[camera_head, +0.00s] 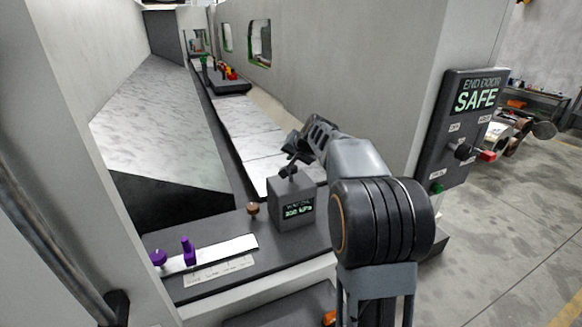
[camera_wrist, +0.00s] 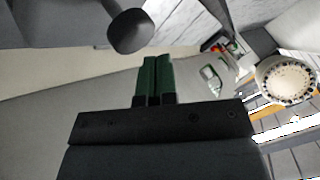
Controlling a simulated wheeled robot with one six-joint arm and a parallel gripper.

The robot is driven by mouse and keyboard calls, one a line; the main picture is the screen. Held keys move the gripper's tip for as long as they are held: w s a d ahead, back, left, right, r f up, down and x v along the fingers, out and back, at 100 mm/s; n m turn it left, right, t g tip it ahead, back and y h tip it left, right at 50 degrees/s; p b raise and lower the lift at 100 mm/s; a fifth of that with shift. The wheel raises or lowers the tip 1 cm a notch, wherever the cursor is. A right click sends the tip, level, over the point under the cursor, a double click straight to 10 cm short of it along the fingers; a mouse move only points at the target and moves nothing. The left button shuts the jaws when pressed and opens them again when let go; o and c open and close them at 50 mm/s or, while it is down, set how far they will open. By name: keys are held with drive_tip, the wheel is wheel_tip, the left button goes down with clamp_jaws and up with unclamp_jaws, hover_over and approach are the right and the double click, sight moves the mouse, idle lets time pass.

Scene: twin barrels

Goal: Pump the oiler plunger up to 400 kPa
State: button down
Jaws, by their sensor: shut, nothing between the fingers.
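The oiler is a grey box (camera_head: 291,204) on the dark ledge, with a small green readout (camera_head: 298,211) that looks like 300 kPa, though the digits are blurry. Its dark plunger knob (camera_head: 288,171) stands on top. My gripper (camera_head: 290,150) is just above the knob, and its exact contact cannot be told from the head view. In the wrist view my gripper's green fingers (camera_wrist: 153,77) are pressed together, empty. A dark rounded knob on a stem (camera_wrist: 130,31), apparently the plunger, shows beyond and left of the fingertips, with a gap between.
A brown knob (camera_head: 253,209) stands left of the oiler. A white strip with purple knobs (camera_head: 189,250) lies at lower left. An END DOOR SAFE panel (camera_head: 466,130) with a red-tipped lever is on the right wall. A dark block with coloured parts (camera_head: 228,82) sits farther back.

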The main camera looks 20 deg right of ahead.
drive_tip(key=shift+r+p, duration=1.9)
drive_tip(key=shift+r, duration=0.6)
idle(0.8)
wheel_tip(320, 180, up, 4)
drive_tip(key=p, duration=0.3)
hover_over(293, 167)
drive_tip(key=shift+f, duration=0.1)
drive_tip(key=shift+f, duration=0.1)
wheel_tip(293, 167, down, 9)
drive_tip(key=b, duration=0.7)
idle(2.0)
drive_tip(key=shift+f+b, duration=0.25)
drive_tip(key=shift+b, duration=0.15)
